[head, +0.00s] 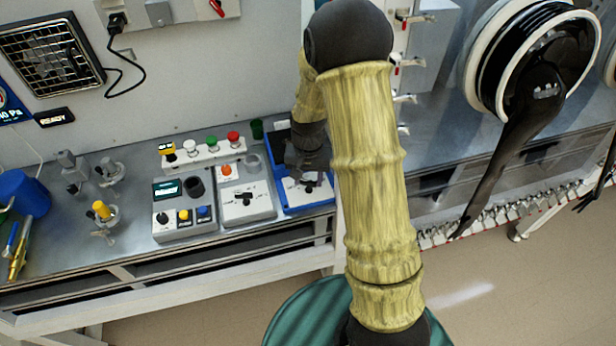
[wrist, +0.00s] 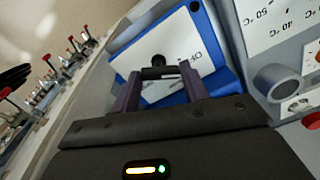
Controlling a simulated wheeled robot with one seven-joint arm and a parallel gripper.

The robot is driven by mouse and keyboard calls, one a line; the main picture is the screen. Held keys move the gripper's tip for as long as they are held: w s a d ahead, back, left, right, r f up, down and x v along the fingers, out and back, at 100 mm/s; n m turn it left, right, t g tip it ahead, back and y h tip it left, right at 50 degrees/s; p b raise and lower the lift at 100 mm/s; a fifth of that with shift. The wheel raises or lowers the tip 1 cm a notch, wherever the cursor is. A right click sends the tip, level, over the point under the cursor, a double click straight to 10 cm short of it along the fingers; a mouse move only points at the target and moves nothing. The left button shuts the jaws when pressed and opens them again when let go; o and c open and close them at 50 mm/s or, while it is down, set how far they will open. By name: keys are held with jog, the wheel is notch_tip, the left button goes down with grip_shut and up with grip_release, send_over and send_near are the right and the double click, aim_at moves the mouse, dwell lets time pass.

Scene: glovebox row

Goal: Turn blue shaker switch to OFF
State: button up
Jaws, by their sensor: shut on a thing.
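The blue shaker (head: 307,207) sits at the right end of the bench in the head view, with a white front panel and a dark switch. In the wrist view the blue shaker (wrist: 200,25) fills the upper middle, and part of its panel lettering shows. My gripper (wrist: 158,82) is at this panel, with its two fingers on either side of the black switch knob (wrist: 158,68). It is shut on the knob. In the head view my gripper (head: 308,172) reaches down over the shaker and hides part of it. I cannot tell which setting the switch points to.
A grey hotplate-like unit (head: 246,205) with an orange knob stands directly left of the shaker. Left of it is a unit with colored buttons (head: 183,222). A strip with white, green and red knobs (head: 205,153) runs behind. A glove port (head: 535,60) is at right.

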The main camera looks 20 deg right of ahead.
aim_at(308, 181)
jog(key=shift+w, duration=0.1)
jog(key=o, duration=1)
jog(key=shift+r, duration=0.15)
notch_tip(308, 181, up, 17)
jog(key=shift+r+b, duration=0.1)
jog(key=shift+b, duration=0.7)
jog(key=s+f+n+t, duration=0.1)
jog(key=s+f, duration=0.1)
jog(key=s, duration=0.2)
jog(key=s+f+n, duration=0.2)
jog(key=s, duration=0.3)
jog(key=s+f+n+t, duration=0.1)
jog(key=s+f, duration=0.1)
jog(key=s, duration=0.3)
jog(key=shift+s+a+f+t, duration=0.25)
jog(key=shift+f+t, duration=0.05)
jog(key=shift+f, duration=0.05)
